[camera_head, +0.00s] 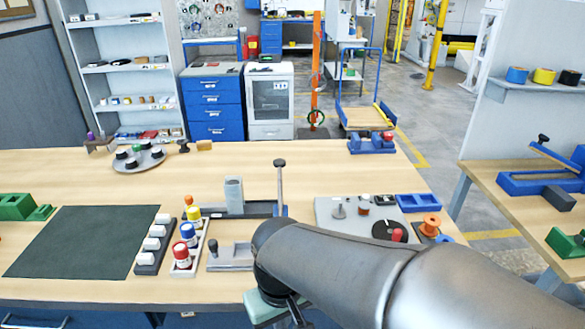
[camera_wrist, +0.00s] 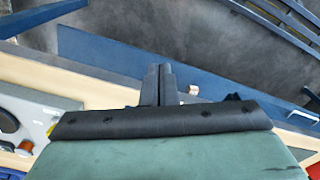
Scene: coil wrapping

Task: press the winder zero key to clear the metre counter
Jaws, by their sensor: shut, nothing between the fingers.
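The grey winder board (camera_head: 345,237) lies on the right part of the workbench. It carries upright posts, a dark disc (camera_head: 388,230) with a red knob, and a small dark unit (camera_head: 384,200) at its back edge. I cannot make out the zero key or any counter digits. My gripper (camera_wrist: 155,83) is shut and empty in the wrist view, its black fingers side by side. In the head view my arm hides part of the board's front, and the fingertips are not clear. A grey panel with a dark round part (camera_wrist: 12,128) shows at the wrist view's left edge.
A lever tool with an upright handle (camera_head: 280,180) stands left of the board. Coloured bottles (camera_head: 188,236), white-topped pieces (camera_head: 157,231) and a dark green mat (camera_head: 80,243) lie farther left. A blue tray (camera_head: 418,203) and orange spool (camera_head: 431,224) are at the right.

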